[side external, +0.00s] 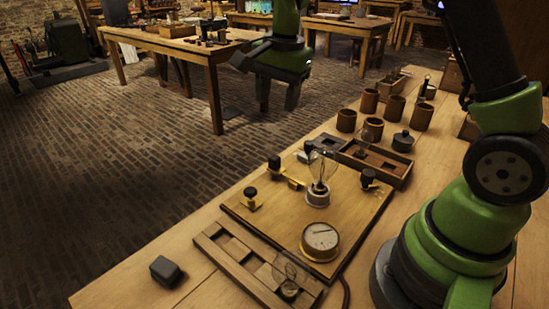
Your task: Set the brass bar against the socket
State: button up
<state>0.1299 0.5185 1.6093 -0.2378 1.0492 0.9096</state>
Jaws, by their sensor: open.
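My gripper (278,95) is open and empty. It hangs in the air at the upper middle, well above and behind the board, with its fingers pointing down. A brass-coloured bar (293,181) lies on the wooden board (345,212), running from near a black-knobbed terminal (274,163) towards the lamp. The socket (318,194) is a pale round base near the board's middle, with a clear glass bulb (319,170) upright on it. The bar's near end appears a little short of the socket; the exact gap is too small to tell.
Black-knobbed terminals stand at the board's left (250,200) and right (368,178). A round gauge (320,240) sits at its front. A compartment tray (235,258) holding a glass jar lies in front. A second tray (380,160) and several brown cups (395,108) stand behind. A dark block (165,271) lies at left.

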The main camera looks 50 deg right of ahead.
aim_at(274, 157)
jog(key=f+m, duration=0.1)
jog(key=f, duration=0.1)
jog(key=w+d+f+g, duration=0.1)
jog(key=f, duration=0.1)
jog(key=w+d+f+m, duration=0.1)
jog(key=f, duration=0.2)
jog(key=shift+w+m, duration=0.2)
jog(key=shift+m, duration=0.1)
notch_tip(274, 157, down, 10)
jog(key=shift+r, duration=0.1)
